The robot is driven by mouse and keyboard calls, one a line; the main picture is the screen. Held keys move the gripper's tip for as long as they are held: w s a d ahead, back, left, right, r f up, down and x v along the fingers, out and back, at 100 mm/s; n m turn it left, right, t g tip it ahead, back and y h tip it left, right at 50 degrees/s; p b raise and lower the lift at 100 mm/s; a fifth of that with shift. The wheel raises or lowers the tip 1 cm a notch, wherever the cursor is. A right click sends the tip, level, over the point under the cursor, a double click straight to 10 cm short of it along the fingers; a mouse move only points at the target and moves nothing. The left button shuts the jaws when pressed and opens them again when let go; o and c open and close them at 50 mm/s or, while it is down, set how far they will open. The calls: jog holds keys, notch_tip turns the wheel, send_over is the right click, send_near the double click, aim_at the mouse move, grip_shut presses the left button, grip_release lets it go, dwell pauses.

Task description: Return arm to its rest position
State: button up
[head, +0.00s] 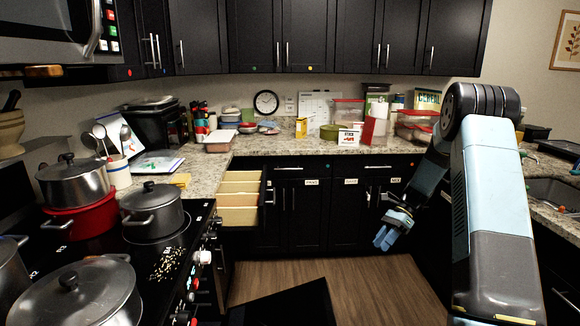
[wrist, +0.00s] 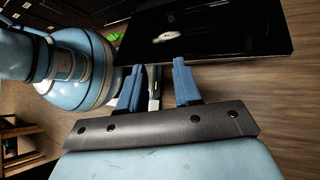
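My arm (head: 486,190) rises at the right of the head view and bends down toward the lower cabinets. My gripper (head: 386,236) hangs over the floor in front of the dark cabinet doors, right of the open drawer. In the wrist view my gripper (wrist: 160,90) shows two blue fingers set apart with a gap between them. Nothing is held between them. Part of my own blue body fills the left of the wrist view.
A pot (head: 152,208), a large lidded pot (head: 78,294) and a red pot (head: 84,222) stand on the stove. An open drawer (head: 238,214) juts from the cabinets. The back counter is cluttered.

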jog(key=s+a+r+n+t+h, duration=0.2)
jog(key=s+a+r+n+h, duration=0.15)
jog(key=s+r, duration=0.55)
jog(key=s+a+r+n+t+h, duration=0.2)
jog(key=s+r+n, duration=0.25)
jog(key=r, duration=0.85)
jog(key=s+r+n+t+h, duration=0.1)
jog(key=s+r+n+t, duration=0.1)
jog(key=s, duration=0.5)
jog(key=s+r+n+t, duration=0.2)
jog(key=s+n, duration=0.2)
jog(key=s, duration=0.3)
jog(key=s+a+r+n+t+h, duration=0.1)
jog(key=s+r+n+t, duration=0.1)
jog(key=s, duration=0.5)
jog(key=shift+r+n+t+h, duration=0.3)
jog(key=shift+r+n+h, duration=0.05)
jog(key=shift+r+n, duration=0.15)
jog(key=shift+s+a, duration=0.1)
